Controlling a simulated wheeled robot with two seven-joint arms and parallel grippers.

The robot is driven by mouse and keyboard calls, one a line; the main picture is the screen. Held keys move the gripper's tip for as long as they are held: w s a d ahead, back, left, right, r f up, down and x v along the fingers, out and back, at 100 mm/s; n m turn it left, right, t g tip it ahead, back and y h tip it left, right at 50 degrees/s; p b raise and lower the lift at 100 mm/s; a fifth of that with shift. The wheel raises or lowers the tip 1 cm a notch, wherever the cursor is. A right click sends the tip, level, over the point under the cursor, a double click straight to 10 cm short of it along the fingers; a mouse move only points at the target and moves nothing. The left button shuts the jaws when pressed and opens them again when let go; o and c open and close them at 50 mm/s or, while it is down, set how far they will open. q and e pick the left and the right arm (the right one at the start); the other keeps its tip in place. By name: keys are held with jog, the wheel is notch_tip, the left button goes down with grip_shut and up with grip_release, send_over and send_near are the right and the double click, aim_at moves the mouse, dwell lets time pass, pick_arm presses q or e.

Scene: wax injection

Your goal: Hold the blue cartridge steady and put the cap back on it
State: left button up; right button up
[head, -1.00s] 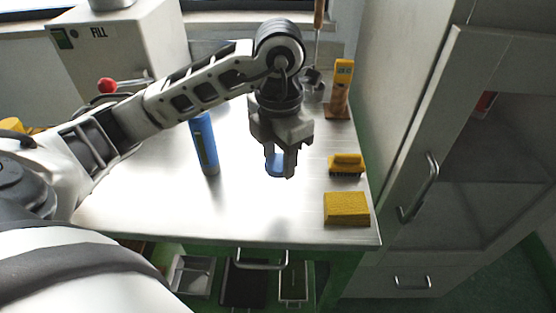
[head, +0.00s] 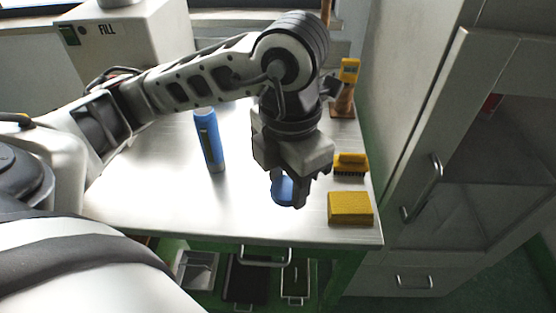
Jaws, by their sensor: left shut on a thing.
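The blue cartridge (head: 209,141) stands upright on the metal table, left of my left gripper. My left gripper (head: 287,200) points down over the middle right of the table. A blue round cap (head: 281,190) shows between and behind its fingers, and the gripper is shut on it. The fingers partly hide the cap, and I cannot tell how high it is above the table. The cap and the cartridge are apart. My right gripper is not in view.
On the metal table (head: 150,205), a yellow sponge (head: 350,208) and a yellow brush (head: 351,164) lie right of the gripper. A yellow device on a wooden stand (head: 345,98) is behind them. A FILL machine (head: 125,50) stands back left. The front left is clear.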

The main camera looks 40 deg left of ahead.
pick_arm(q)
jog(key=m, duration=0.2)
jog(key=w+m, duration=0.1)
jog(key=m, duration=0.1)
jog(key=w+f+m, duration=0.1)
jog(key=m, duration=0.2)
jog(key=w+f+m, duration=0.1)
jog(key=w+m, duration=0.2)
jog(key=m, duration=0.9)
jog(key=w+a+f+m, duration=0.1)
jog(key=w+f+m, duration=0.1)
jog(key=m, duration=1)
jog(key=shift+w+f+m, duration=0.25)
jog(key=shift+w+m, duration=0.15)
jog(key=shift+w, duration=0.15)
